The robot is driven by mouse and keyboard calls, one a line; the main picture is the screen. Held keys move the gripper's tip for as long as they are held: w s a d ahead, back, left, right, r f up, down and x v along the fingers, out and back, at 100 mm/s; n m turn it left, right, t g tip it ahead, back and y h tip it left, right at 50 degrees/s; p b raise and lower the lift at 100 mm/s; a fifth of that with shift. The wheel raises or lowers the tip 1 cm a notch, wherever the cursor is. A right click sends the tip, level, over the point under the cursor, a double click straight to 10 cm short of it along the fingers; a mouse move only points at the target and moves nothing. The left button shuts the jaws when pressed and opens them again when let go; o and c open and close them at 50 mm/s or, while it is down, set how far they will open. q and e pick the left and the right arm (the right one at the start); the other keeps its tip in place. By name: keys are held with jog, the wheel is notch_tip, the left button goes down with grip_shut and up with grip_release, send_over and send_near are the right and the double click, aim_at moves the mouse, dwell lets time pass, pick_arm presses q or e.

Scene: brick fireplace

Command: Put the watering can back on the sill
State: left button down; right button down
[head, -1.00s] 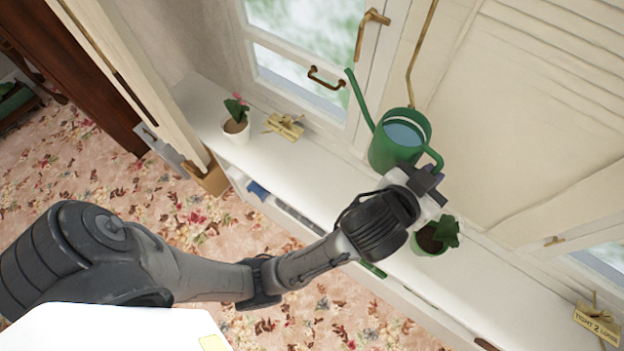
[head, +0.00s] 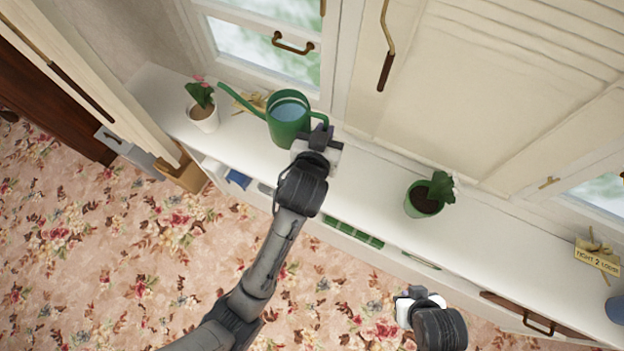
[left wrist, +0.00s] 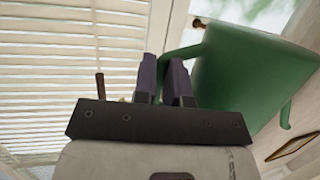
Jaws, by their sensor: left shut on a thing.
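The green watering can (head: 290,128) is upright at the window end of the white sill (head: 365,190), with its spout pointing left and bluish water showing inside. I cannot tell whether its base touches the sill. My left gripper (head: 318,140) is shut on the can's handle, on its right side. In the left wrist view, the jaws (left wrist: 165,80) close around the green handle beside the can body (left wrist: 245,75). My right gripper (head: 415,294) is low in the head view, in front of the sill and away from the can; its jaws are too unclear to read.
A white pot with a pink-flowered plant (head: 204,118) stands left of the can, near the spout. A brass item (head: 250,102) lies behind the spout. A green potted plant (head: 424,199) stands further right. The sill between the can and that plant is clear.

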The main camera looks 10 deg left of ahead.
pick_arm(q)
jog(key=shift+w+d+f+m+g+h+b, duration=0.3)
jog(key=shift+d+f+b, duration=0.85)
jog(key=shift+f, duration=3.6)
jog(key=shift+w+d+f+m+t+h+b, duration=0.1)
jog(key=shift+d+f+m+h+b, duration=0.45)
jog(key=shift+f+b, duration=2.7)
jog(key=shift+w+d+f+m+g+h+p, duration=0.2)
jog(key=shift+d+f, duration=0.75)
jog(key=shift+f, duration=5.35)
jog(key=shift+f, duration=0.15)
jog(key=c, duration=1.2)
grip_release()
jog(key=shift+f, duration=0.1)
jog(key=shift+o, duration=0.2)
